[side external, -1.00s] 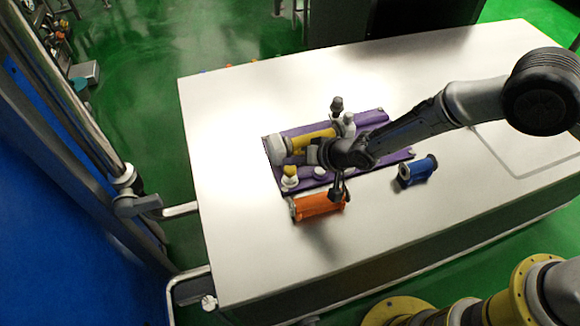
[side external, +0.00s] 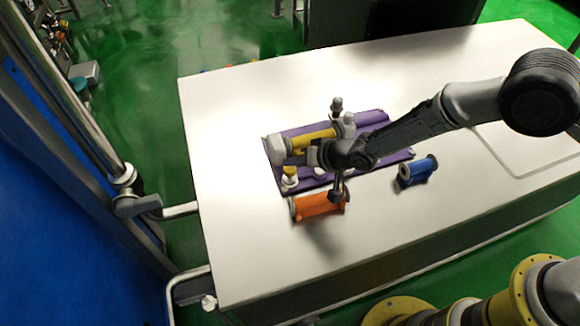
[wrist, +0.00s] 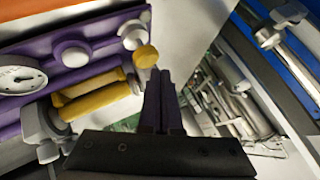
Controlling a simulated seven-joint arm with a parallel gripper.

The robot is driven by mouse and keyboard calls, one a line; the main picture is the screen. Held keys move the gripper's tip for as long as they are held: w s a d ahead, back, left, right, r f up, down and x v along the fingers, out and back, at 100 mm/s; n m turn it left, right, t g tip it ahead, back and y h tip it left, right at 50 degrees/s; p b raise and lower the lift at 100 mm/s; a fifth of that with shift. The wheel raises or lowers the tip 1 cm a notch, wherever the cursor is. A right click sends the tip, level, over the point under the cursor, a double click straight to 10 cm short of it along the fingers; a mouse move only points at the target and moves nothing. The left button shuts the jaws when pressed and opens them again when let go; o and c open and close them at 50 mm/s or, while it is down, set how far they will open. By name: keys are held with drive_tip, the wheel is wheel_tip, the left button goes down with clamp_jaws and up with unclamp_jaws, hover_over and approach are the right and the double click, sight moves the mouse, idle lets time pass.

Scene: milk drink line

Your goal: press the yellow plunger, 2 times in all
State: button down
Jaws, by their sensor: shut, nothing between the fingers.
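The yellow plunger (side external: 290,172) has a yellow top on a white base. It stands at the left end of the purple board (side external: 399,155). In the wrist view its round yellow knob (wrist: 146,56) is just left of and beyond my fingertips. My gripper (side external: 290,161) is shut and empty, its dark fingers lying nearly level with the tips over the plunger's top in the side view. The closed fingers (wrist: 161,75) also show in the wrist view. I cannot tell whether they touch the knob.
A yellow cylinder (side external: 312,138) with grey ends lies on the board behind my gripper. An orange spool (side external: 318,204) and a blue spool (side external: 417,171) lie in front. The table's left part is clear.

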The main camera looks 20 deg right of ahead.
sight(293, 172)
drive_tip(key=shift+f, duration=0.25)
drive_tip(key=shift+f, duration=1.2)
idle(1.3)
drive_tip(key=shift+r, duration=1.55)
drive_tip(key=shift+r, duration=0.1)
drive_tip(key=shift+r, duration=2.45)
